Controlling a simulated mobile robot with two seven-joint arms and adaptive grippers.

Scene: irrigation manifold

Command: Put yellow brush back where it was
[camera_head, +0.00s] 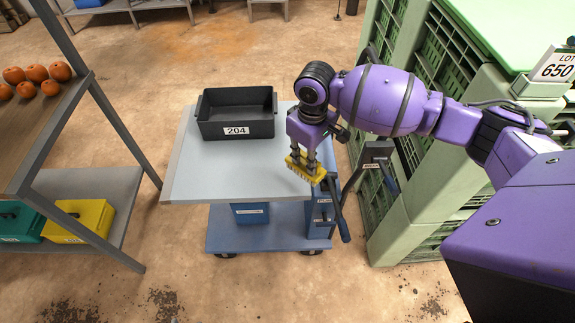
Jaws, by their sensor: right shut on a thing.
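The yellow brush (305,167) is held in my right gripper (312,152), which is shut on it. The brush appears over the right front edge of the grey cart top (215,178), bristles facing down. I cannot tell whether it touches the top. A black bin (236,113) labelled 204 stands on the back of the cart top, to the left of my gripper. Its inside looks empty. My left gripper is not in view.
Green stacked crates (405,215) stand close to the right of the cart, beneath my right arm. A dark label stand (376,152) is beside the cart. At left, a shelf (85,185) holds oranges (38,73) above and a yellow box (82,220) below.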

